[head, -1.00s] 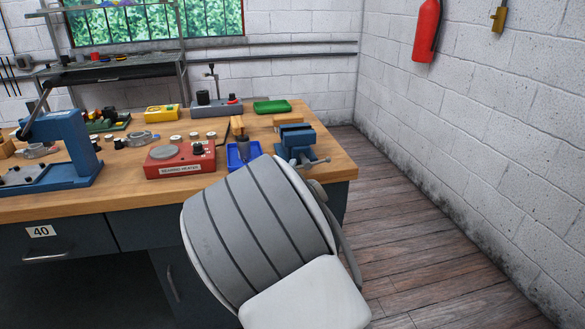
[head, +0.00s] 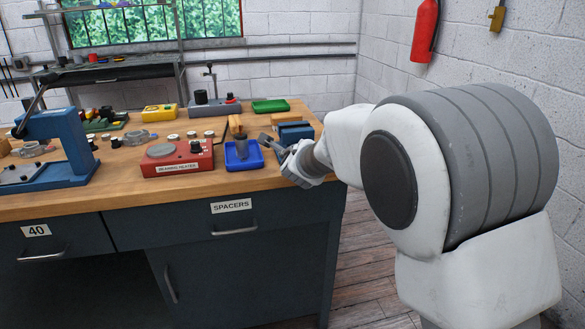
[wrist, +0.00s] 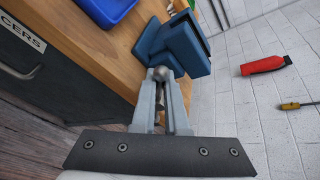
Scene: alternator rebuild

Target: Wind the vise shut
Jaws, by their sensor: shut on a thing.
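The blue vise (head: 296,132) stands at the right front corner of the wooden bench, partly hidden behind my gripper (head: 287,153). In the wrist view the vise's blue body (wrist: 172,45) is just beyond the fingertips. My gripper (wrist: 161,80) is shut on the vise handle (wrist: 161,73); a rounded metal end of it shows between the fingertips. The rest of the handle is hidden by the fingers. I cannot tell how wide the vise jaws stand apart.
A blue tray (head: 243,166) holding a dark part is just left of the vise. The red bearing heater (head: 178,160) is further left. A green tray (head: 270,106) lies behind. The drawer labelled SPACERS (head: 233,217) is below the bench top. Floor to the right is clear.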

